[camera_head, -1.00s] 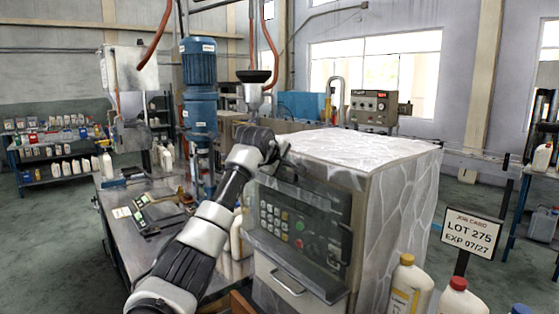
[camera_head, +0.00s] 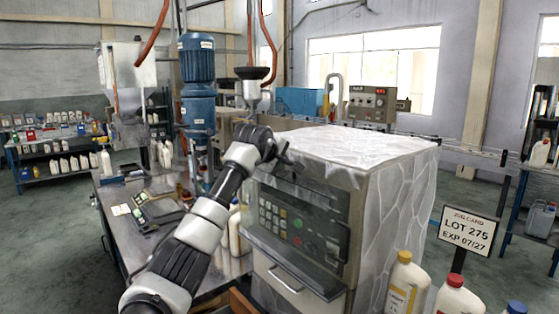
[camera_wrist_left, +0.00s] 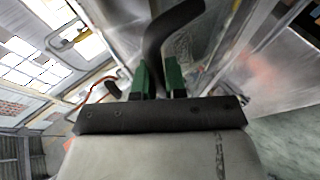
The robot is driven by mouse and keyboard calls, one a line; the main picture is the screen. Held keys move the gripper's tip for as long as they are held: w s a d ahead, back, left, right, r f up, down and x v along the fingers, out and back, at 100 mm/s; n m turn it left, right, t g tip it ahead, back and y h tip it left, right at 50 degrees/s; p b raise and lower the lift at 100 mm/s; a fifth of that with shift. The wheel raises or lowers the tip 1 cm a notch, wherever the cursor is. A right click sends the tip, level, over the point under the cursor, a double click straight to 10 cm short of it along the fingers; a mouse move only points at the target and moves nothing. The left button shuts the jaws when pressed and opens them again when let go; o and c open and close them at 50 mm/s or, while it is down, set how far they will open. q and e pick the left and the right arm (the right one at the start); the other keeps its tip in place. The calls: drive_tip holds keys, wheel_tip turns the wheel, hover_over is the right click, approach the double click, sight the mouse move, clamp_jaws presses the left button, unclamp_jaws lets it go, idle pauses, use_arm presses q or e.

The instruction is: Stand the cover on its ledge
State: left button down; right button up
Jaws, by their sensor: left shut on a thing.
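My left gripper (camera_head: 284,156) is at the upper front edge of the grey machine (camera_head: 258,270), above its keypad. In the left wrist view my green fingertips (camera_wrist_left: 158,82) are shut on a black curved handle (camera_wrist_left: 170,28). A greyish see-through sheet, which looks like the cover (camera_wrist_left: 215,50), lies behind the handle. In the head view the cover's outline is hard to tell from the dark keypad panel (camera_head: 322,222). A dark ledge (camera_head: 318,286) juts out below the keypad. My right gripper is not in view.
Clear wrinkled film (camera_head: 365,145) drapes the machine's top and right side. White bottles (camera_head: 405,285) stand at the front right, beside a lot sign (camera_head: 467,232). A steel bench (camera_head: 150,250) with a blue motor mixer (camera_head: 197,85) is on the left.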

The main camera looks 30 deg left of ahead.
use_arm(q)
drive_tip(key=shift+p, duration=0.3)
idle(0.6)
drive_tip(key=c, duration=1.1)
unclamp_jaws()
drive_tip(key=shift+f, duration=0.1)
drive_tip(key=shift+s, duration=0.1)
drive_tip(key=shift+s+b, duration=0.25)
drive_tip(key=shift+b, duration=0.05)
drive_tip(key=b+v, duration=0.3)
drive_tip(key=v, duration=0.7)
drive_tip(key=shift+r+b, duration=0.3)
drive_tip(key=shift+b, duration=0.05)
